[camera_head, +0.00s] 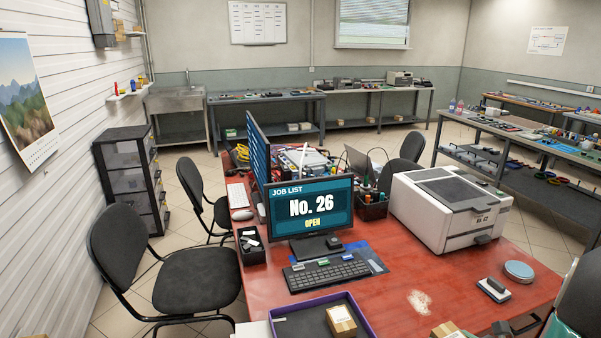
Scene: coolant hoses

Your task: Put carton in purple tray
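A purple-rimmed tray (300,322) with a dark inside sits at the near edge of the red table, cut off by the bottom of the picture. A small brown carton (341,321) with a pale label appears inside it, at its right side. A second brown carton (445,330) lies on the table to the right of the tray, outside it and partly cut off by the picture's bottom edge. I cannot tell from the picture which carton the task means. My gripper is not recognisable in this view.
A monitor (312,210), keyboard (327,272) and printer (449,207) stand behind the tray on the red table. A stapler-like item (494,289) and round tin (519,271) lie at the right. Black chairs (197,278) stand left. Table between keyboard and stapler is mostly clear.

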